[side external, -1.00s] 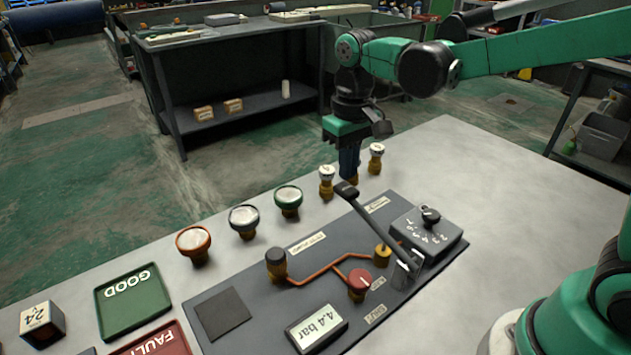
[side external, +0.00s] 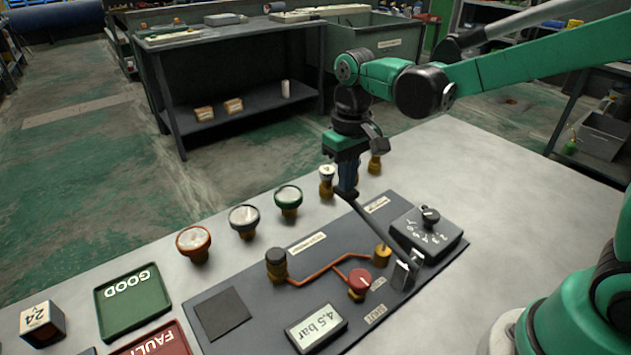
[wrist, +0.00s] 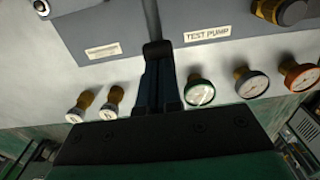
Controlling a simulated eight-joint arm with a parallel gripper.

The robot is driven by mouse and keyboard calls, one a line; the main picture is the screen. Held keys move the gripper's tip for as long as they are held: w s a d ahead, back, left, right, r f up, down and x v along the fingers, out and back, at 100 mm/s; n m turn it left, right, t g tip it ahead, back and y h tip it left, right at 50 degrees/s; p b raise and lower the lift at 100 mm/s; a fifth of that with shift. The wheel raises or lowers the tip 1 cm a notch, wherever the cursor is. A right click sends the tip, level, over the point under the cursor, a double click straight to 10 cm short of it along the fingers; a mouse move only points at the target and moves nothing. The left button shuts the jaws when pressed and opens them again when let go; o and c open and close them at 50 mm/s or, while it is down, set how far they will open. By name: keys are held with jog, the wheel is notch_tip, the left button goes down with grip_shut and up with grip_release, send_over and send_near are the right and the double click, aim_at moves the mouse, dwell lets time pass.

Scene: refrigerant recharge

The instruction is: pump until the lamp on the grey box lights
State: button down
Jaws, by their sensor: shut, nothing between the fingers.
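The pump lever (side external: 375,222) slants up to the left from its pivot on the dark panel. My gripper (side external: 347,192) is shut and empty, pointing down, its fingertips at the lever's outer end. In the wrist view my fingers (wrist: 158,62) are together and touch or nearly touch the black lever end (wrist: 158,46). The grey box (side external: 426,236) with a black knob and number scale sits right of the lever. I cannot make out a lit lamp on it. The display (side external: 316,327) reads 4.5 bar.
A red knob (side external: 359,280) and a black-capped fitting (side external: 276,262) stand on the panel, joined by copper pipe. Several gauges, including a green-rimmed one (side external: 288,198), line the panel's far side. A green GOOD tray (side external: 133,300) lies left. The table's right part is clear.

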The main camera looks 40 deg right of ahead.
jog(key=shift+f, duration=1.7)
jog(key=shift+r, duration=2.9)
jog(key=shift+r, duration=2.5)
